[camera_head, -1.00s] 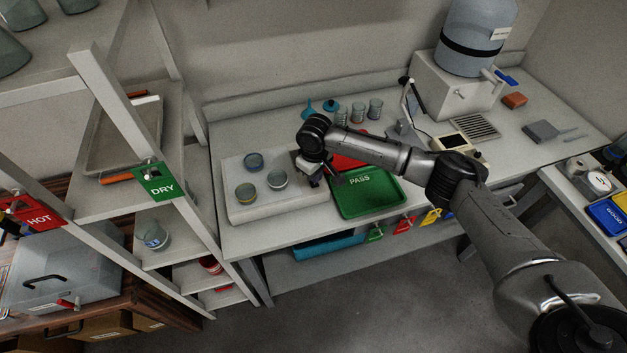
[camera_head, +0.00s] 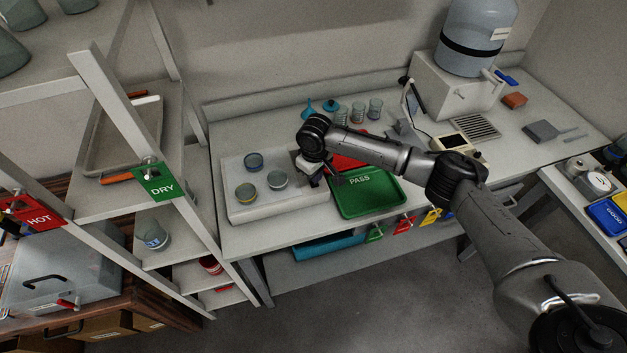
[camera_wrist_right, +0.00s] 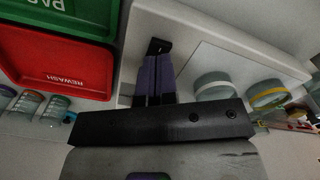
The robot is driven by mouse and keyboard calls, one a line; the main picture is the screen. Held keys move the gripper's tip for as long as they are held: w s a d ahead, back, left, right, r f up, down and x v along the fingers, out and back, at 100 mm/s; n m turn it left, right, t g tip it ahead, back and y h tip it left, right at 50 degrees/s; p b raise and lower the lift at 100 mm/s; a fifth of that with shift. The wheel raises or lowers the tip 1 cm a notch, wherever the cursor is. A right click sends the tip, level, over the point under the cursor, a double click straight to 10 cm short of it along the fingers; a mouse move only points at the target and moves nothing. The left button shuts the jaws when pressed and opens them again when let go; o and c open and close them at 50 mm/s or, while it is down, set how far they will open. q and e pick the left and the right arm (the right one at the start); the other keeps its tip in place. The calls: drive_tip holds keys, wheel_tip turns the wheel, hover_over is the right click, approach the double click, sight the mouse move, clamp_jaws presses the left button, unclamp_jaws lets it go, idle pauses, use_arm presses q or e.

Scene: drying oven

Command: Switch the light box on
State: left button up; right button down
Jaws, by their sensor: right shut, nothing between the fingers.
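The light box (camera_head: 290,206) is a low white slab on the bench with three small jars on top. Its top looks pale and not clearly lit. My right gripper (camera_head: 317,182) is over the right end of the box, beside the green tray. In the right wrist view its dark fingers (camera_wrist_right: 157,50) are together and empty, over the white border of the light box (camera_wrist_right: 225,63), beside its panel. I cannot tell whether the fingertips touch the box. No switch can be made out; the gripper may hide it. My left gripper is out of view.
The green PASS tray (camera_head: 370,207) and red REWASH tray (camera_head: 347,162) lie close to the right of the gripper. Jars (camera_head: 253,161) stand on the box. Several glasses (camera_head: 358,112) stand behind. The DRY rack (camera_head: 205,225) is at the left.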

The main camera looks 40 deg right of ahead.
sight(314, 184)
drive_tip(key=shift+f, duration=0.2)
idle(0.4)
drive_tip(key=shift+f, duration=0.45)
drive_tip(key=shift+f, duration=0.7)
idle(0.4)
drive_tip(key=shift+r+p, duration=0.9)
drive_tip(key=shift+p, duration=0.1)
wheel_tip(314, 184, up, 5)
drive_tip(key=p, duration=0.6)
drive_tip(key=shift+r+p, duration=0.2)
drive_tip(key=shift+p, duration=0.2)
